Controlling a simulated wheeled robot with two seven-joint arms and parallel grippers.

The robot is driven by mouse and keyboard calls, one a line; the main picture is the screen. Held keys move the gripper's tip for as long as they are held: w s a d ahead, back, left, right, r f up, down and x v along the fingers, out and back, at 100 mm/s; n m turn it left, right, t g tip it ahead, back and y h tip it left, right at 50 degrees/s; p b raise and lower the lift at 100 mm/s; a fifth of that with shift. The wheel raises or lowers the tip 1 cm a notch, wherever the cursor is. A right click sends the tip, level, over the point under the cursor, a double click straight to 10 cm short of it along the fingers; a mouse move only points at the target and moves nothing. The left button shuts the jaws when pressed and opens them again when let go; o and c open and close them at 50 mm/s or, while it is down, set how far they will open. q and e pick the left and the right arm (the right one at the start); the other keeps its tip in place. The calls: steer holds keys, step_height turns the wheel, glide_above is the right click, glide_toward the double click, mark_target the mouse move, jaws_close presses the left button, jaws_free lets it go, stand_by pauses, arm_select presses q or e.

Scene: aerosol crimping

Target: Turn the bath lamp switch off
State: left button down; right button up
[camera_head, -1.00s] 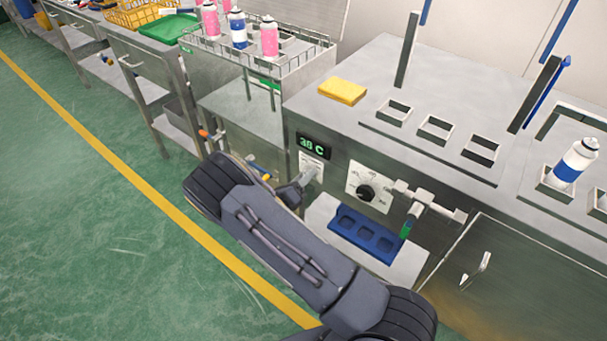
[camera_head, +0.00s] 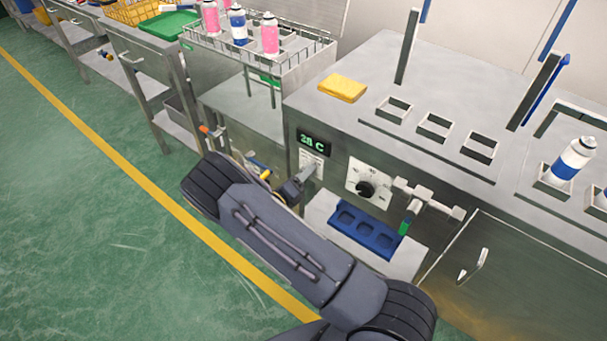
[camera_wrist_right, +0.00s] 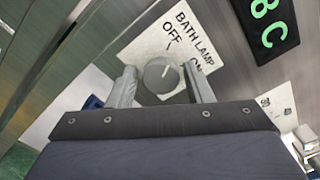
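The bath lamp switch is a round grey knob (camera_wrist_right: 158,77) on a white label plate (camera_wrist_right: 185,22) marked BATH LAMP, OFF and ON. A light mark on the knob points up and right; I cannot tell which word it matches. My right gripper (camera_wrist_right: 161,70) is open, with one finger on each side of the knob and a gap at each side. In the head view the right gripper (camera_head: 308,173) is at the small plate under the temperature display (camera_head: 314,143), and hides the knob. My left gripper is not in view.
A larger black dial (camera_head: 366,189) sits right of the switch. A blue tray with pockets (camera_head: 352,232) is on a ledge below it, beside a tap-like fitting (camera_head: 428,199). Open floor (camera_head: 90,230) is at left.

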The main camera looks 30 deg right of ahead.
steer(key=shift+o, duration=0.6)
steer(key=v, duration=0.7)
steer(key=shift+s+a, duration=0.2)
steer(key=shift+a, duration=0.2)
